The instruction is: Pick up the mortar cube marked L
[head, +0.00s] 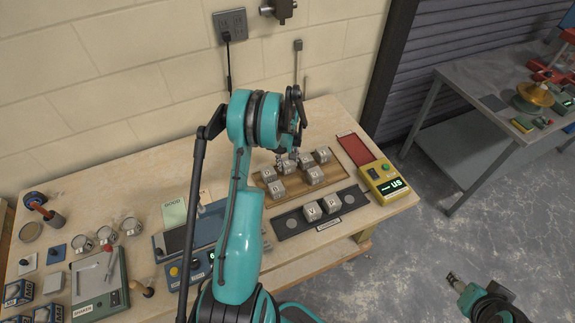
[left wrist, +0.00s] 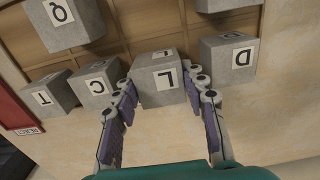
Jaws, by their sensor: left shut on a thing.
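The grey mortar cube marked L (left wrist: 158,84) is between the two fingers of my left gripper (left wrist: 162,80) in the left wrist view. The fingers press on its two sides, so the gripper is shut on it. In the head view the cube (head: 287,168) is in the far row, partly hidden under my left gripper (head: 286,158). I cannot tell whether it is clear of the wooden tray (head: 297,192). My right gripper (head: 452,279) is low at the right, over the floor, too small to tell open or shut.
Cubes C (left wrist: 96,84) and D (left wrist: 229,60) flank L. Cubes T (left wrist: 53,92) and Q (left wrist: 70,22) stand close by. A black tray (head: 290,225) with two cubes lies nearer. A yellow meter (head: 383,184) and red board (head: 356,149) are at the right.

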